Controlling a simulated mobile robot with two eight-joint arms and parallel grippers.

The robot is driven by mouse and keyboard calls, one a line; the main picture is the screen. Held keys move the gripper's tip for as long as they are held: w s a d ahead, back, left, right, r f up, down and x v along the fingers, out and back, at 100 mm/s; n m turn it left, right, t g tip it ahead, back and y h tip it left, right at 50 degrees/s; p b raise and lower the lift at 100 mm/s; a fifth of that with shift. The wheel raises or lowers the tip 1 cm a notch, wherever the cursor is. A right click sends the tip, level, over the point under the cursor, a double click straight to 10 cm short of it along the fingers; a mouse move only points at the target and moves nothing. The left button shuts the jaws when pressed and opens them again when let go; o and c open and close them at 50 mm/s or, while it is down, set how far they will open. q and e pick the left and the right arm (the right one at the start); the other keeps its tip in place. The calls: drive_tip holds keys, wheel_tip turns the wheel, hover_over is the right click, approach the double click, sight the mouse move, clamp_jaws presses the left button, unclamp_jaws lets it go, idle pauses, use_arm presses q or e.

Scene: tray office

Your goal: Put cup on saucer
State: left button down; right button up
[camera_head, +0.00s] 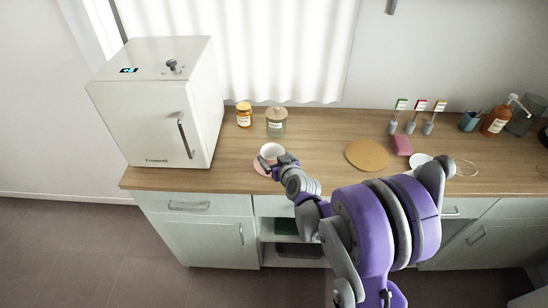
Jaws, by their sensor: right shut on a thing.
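A white cup (271,149) is at the tip of my right gripper (273,162), over the wooden counter left of centre. My right gripper is shut on the cup. A pink saucer (260,167) shows just below and left of the cup, partly hidden by the gripper. The cup appears over the saucer, but I cannot tell whether they touch. My left gripper is not in view.
A white fridge (150,120) stands on the counter (225,179) at left. Jars (276,127) stand behind the cup. A round cork mat (367,155), a pink sponge (401,145) and bottles (495,121) are to the right. The counter's front edge is below the gripper.

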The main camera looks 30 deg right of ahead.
drive_tip(key=shift+f, duration=0.15)
drive_tip(key=o, duration=1.1)
drive_tip(key=shift+w, duration=0.1)
